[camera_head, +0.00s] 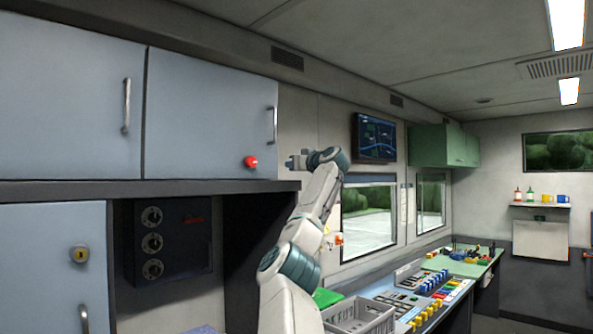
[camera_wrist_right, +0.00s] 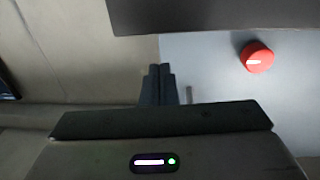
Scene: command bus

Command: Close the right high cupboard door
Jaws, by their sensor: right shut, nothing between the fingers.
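The right high cupboard door (camera_head: 205,115) is a blue-grey panel at upper left in the head view. It looks flush, or nearly flush, with the left high door (camera_head: 65,95). It has a vertical metal handle (camera_head: 272,125) near its right edge and a red knob (camera_head: 250,162) low down. My right gripper (camera_head: 291,162) is just right of the door's lower right edge. In the right wrist view its fingers (camera_wrist_right: 158,84) are together and empty, beside the blue-grey panel (camera_wrist_right: 208,65) with the red knob (camera_wrist_right: 257,57). Contact with the door cannot be told. My left gripper is out of view.
A dark shelf edge (camera_head: 110,189) runs below the high doors. Below it are a lower cupboard door (camera_head: 40,260) and a dark panel with dials (camera_head: 165,240). A wall monitor (camera_head: 374,138) and a console desk (camera_head: 425,290) lie right of my arm.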

